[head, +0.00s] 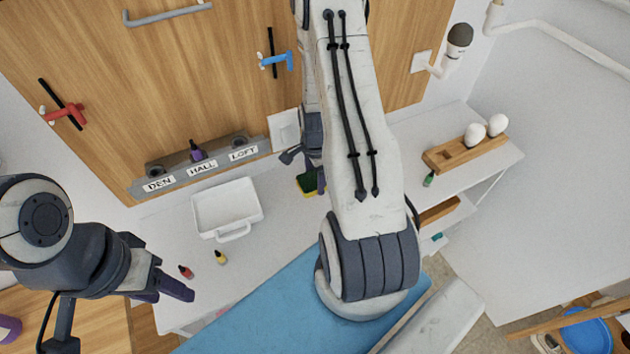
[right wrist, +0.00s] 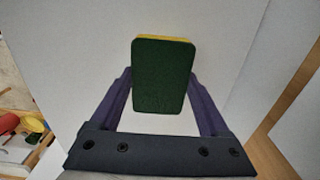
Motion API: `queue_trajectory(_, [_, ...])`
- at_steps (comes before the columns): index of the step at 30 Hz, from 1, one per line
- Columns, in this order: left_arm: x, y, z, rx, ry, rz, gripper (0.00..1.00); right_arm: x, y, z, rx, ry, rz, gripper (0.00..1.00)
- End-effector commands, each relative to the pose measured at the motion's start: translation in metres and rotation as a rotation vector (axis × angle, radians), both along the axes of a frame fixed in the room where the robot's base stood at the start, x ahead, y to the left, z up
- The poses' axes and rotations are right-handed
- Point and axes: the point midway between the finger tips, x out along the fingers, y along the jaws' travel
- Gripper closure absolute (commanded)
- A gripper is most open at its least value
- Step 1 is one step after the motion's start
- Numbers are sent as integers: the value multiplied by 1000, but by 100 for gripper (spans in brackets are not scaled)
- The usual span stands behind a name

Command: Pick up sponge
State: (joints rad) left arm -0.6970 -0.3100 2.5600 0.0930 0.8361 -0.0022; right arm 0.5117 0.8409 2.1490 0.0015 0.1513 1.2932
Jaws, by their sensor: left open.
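The sponge (head: 306,184) is green with a yellow layer and shows on the white surface below my right gripper in the head view. In the right wrist view the sponge (right wrist: 163,75) has its green face towards the camera and a yellow strip at its top edge. My right gripper (right wrist: 161,80) has its purple fingers apart, one on each side of the sponge; whether they press on it I cannot tell. My right arm partly hides this gripper in the head view. My left gripper (head: 190,290) is open and empty at the lower left, away from the sponge.
A white tray (head: 226,208) stands left of the sponge. A red bottle (head: 186,272) and a yellow bottle (head: 221,257) stand near my left gripper. A labelled rack (head: 202,170) lies along the wooden panel. A wooden holder (head: 465,152) with white objects is at the right.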

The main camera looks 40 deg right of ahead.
Motion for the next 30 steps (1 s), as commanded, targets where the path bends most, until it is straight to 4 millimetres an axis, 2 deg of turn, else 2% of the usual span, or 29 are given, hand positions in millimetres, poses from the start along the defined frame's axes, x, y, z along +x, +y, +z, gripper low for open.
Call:
queue_trajectory(1, [0,0,0,0,0,0,48,0,0,0,0,0,0,71])
queue_trajectory(2, [0,0,0,0,0,0,48,0,0,0,0,0,0,80])
queue_trajectory(13, [0,0,-4,0,0,1,48,0,0,7,0,-1,0,80])
queue_trajectory(17, [0,0,-10,0,0,1,48,1,-1,19,-2,-5,0,80])
queue_trajectory(21, [0,0,-18,0,0,3,48,1,-1,41,-4,-6,0,80])
queue_trajectory(30, [0,0,-40,0,0,5,48,-49,-52,80,-4,-4,-9,80])
